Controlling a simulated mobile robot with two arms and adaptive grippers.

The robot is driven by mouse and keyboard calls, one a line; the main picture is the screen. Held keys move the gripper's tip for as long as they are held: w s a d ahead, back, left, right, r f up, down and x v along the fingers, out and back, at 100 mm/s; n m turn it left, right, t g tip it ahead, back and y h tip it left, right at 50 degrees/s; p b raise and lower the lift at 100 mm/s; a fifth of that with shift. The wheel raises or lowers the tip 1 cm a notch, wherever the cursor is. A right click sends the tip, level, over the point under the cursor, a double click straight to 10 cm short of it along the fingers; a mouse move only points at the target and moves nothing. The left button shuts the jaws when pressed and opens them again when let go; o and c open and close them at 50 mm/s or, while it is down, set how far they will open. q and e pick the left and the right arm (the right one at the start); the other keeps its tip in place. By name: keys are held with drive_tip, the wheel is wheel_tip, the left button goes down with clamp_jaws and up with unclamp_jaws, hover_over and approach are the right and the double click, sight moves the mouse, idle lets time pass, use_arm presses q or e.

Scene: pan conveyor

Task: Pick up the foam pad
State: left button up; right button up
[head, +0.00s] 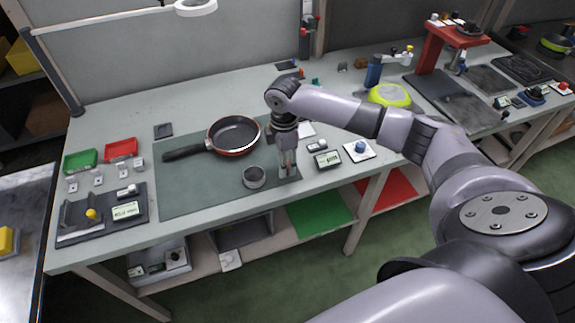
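My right gripper (288,170) points down over the right part of the grey-green mat (190,194), between the round metal cup and the small display boxes. Its fingers look close together; the picture is too small to tell whether they are apart or hold anything. I cannot identify the foam pad for certain. A small dark grey square pad (163,130) lies flat behind the mat's left part, well away from the gripper. A pale flat piece (306,130) lies just behind my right wrist, partly hidden by it. My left gripper is not in view.
A frying pan (233,136) lies on the mat, its handle pointing left. A round metal cup (254,177) stands left of my gripper. Green (80,160) and red (121,149) bins stand left.

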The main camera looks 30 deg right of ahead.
drive_tip(key=shift+f, duration=0.65)
drive_tip(key=shift+c, duration=0.5)
clamp_jaws()
